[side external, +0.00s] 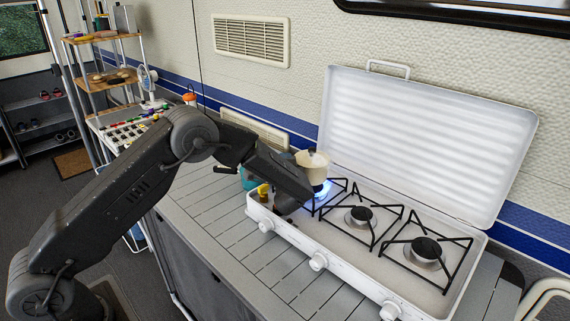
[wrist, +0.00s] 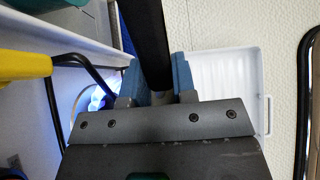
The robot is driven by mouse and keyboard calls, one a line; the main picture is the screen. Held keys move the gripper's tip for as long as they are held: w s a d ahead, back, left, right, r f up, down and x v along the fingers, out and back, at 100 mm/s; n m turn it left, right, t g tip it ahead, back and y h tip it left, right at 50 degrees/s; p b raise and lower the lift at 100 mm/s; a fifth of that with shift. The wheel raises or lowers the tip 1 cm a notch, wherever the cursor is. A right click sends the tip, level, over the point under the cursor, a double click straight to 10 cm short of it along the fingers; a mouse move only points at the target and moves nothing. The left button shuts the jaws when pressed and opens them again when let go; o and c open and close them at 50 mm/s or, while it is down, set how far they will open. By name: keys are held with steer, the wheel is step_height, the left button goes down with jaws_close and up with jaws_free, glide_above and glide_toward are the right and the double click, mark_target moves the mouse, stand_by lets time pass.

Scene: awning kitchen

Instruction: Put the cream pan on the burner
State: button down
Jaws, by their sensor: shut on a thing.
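The cream pan (side external: 313,161) shows in the side external view above the leftmost burner (side external: 322,187), which glows blue. I cannot tell whether the pan touches the grate. My gripper (side external: 297,190) is in front of the pan and partly hides the area below it. In the wrist view, my gripper (wrist: 157,84) has its blue-padded fingers closed around a dark handle (wrist: 147,40), which seems to be the pan's. The pan's body is not clear there. The blue burner glow (wrist: 101,97) shows left of the fingers.
The white stove (side external: 333,273) has two more unlit burners to the right, with black grates. Its raised white lid (side external: 425,140) stands behind. A teal object (side external: 249,178) and a yellow-topped item (side external: 263,190) are close on the left. The slatted counter (side external: 215,215) is clear in front.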

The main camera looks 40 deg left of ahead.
steer(key=shift+f, duration=0.1)
steer(key=c, duration=0.9)
jaws_free()
